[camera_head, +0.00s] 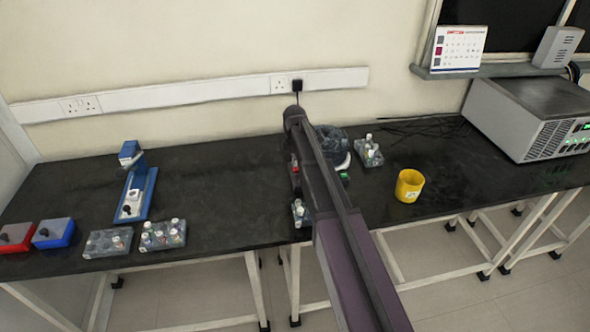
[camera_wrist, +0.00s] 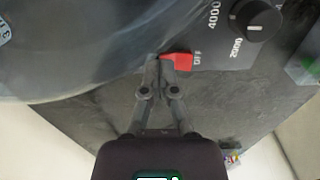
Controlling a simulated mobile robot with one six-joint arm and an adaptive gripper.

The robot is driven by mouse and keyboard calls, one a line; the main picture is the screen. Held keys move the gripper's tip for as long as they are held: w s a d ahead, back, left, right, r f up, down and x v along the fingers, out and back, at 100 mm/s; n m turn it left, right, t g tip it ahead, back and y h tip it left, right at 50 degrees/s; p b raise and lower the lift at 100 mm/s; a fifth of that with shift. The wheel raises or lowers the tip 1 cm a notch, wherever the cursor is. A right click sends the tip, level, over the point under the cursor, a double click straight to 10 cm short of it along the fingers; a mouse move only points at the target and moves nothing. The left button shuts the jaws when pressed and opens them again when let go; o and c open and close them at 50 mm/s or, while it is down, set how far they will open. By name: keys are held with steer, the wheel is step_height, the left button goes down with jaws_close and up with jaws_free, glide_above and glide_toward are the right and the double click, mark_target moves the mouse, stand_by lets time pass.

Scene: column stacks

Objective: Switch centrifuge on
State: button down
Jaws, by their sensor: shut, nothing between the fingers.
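The centrifuge (camera_head: 336,138) stands on the black bench, mostly hidden behind my arm in the head view. In the wrist view, its smoky round lid (camera_wrist: 80,50) fills the upper left. A red switch (camera_wrist: 181,61) sits on its dark panel beside the printed word OFF. A black knob (camera_wrist: 256,19) with the numbers 2000 and 4000 is further right. My gripper (camera_wrist: 160,62) is shut and empty, its fingertips at the left end of the red switch. I cannot tell whether they touch it. The fingertips are hidden in the head view.
A tube rack (camera_head: 369,155) and a yellow cup (camera_head: 409,185) stand right of the centrifuge. A grey machine (camera_head: 530,115) is at the far right. A blue device (camera_head: 137,190), tube racks (camera_head: 162,235), and red (camera_head: 18,236) and blue (camera_head: 54,233) boxes are left. The left middle bench is clear.

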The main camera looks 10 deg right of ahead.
steer(key=shift+r+p, duration=2.5)
steer(key=s+m, duration=1.8)
steer(key=s, duration=1.1)
steer(key=shift+r+p, duration=0.3)
